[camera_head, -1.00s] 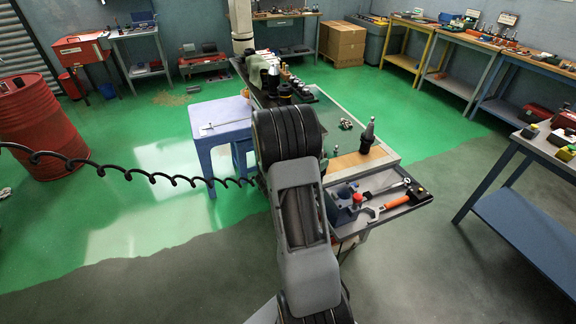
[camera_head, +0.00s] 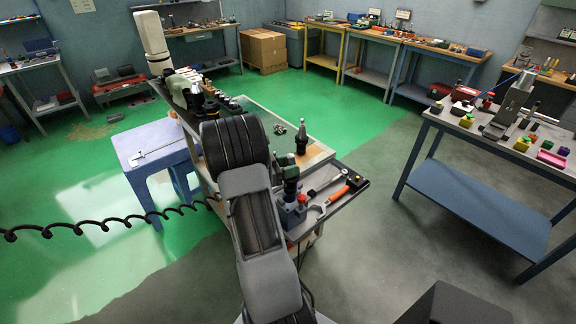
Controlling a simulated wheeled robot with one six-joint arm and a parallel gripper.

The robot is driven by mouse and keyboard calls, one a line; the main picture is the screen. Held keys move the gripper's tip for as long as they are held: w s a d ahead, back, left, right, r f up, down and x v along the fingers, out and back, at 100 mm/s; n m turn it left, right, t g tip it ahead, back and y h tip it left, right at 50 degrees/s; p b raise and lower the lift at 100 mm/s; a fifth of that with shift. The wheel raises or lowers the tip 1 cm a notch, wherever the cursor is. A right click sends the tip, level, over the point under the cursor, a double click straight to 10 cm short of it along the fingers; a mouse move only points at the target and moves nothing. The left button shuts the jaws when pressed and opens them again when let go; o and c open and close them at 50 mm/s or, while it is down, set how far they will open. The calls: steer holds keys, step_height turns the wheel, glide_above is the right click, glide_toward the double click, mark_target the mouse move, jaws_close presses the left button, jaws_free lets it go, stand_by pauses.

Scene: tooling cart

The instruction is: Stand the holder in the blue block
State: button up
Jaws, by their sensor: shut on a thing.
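The blue block (camera_head: 292,213) sits on the near end of the cart's grey tray, to the right of my arm. My gripper (camera_head: 290,182) shows small and dark beside my arm's big black joint, upright over the block. It seems shut on the holder, a dark piece whose lower end meets the top of the block in this view. I cannot tell whether that end is inside the block or just above it. The jaws are too small to make out, and my arm hides part of the wrist.
Another dark holder with a silver tip (camera_head: 301,138) stands on the cart. A red-capped piece (camera_head: 302,199), an orange-handled wrench (camera_head: 334,199) and a ratchet (camera_head: 325,186) lie close to the block. A lilac stool (camera_head: 150,138) stands left, a blue workbench (camera_head: 480,195) right.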

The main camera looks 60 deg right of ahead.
mark_target(289, 187)
steer(key=shift+a+f+b, duration=0.1)
steer(key=shift+f+b, duration=3.4)
steer(key=shift+f, duration=1.05)
steer(key=shift+f, duration=0.15)
steer(key=o, duration=1.1)
steer(key=shift+d, duration=0.2)
steer(key=shift+c, duration=0.2)
steer(key=o, duration=0.3)
steer(key=shift+a, duration=0.1)
steer(key=shift+f, duration=0.15)
steer(key=shift+a, duration=0.1)
steer(key=b+v, duration=0.2)
steer(key=v, duration=1.1)
steer(key=shift+w+a+b, duration=0.25)
steer(key=shift+w+b, duration=0.05)
steer(key=shift+b, duration=0.1)
